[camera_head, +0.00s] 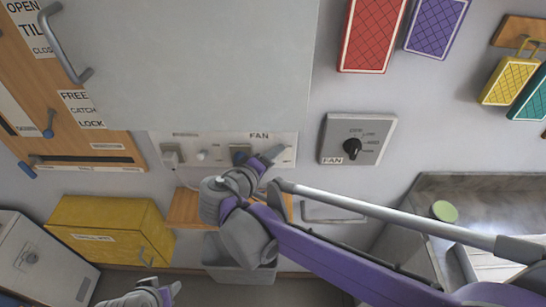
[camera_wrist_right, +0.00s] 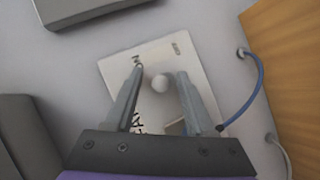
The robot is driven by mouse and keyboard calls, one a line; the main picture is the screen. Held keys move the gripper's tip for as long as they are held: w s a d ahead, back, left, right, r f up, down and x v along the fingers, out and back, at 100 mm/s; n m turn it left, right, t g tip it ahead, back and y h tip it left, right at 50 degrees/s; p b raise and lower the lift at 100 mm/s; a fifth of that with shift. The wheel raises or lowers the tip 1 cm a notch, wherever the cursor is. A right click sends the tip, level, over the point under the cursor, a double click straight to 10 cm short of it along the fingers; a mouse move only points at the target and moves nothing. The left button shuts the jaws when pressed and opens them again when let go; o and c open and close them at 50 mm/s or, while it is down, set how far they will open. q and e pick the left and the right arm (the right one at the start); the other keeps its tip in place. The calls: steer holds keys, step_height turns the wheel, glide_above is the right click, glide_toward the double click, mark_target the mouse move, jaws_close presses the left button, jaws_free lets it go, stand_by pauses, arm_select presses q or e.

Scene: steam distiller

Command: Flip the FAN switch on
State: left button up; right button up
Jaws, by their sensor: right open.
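A pale switch panel (camera_head: 284,139) on the wall carries a FAN label (camera_head: 259,135) near its right end. My right gripper (camera_head: 268,154) is in front of the panel's right part and hides the area under the label.
A grey FAN dial (camera_head: 380,128) with a black knob is right of the panel. A grey cabinet door (camera_head: 205,70) is above. A small wooden shelf (camera_head: 183,209) and grey bin (camera_head: 218,258) are below. A yellow box (camera_head: 112,225) stands at left.

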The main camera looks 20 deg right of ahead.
steer(key=v, duration=1)
steer(key=shift+s+a, duration=0.2)
steer(key=shift+s, duration=0.05)
steer(key=shift+r, duration=0.1)
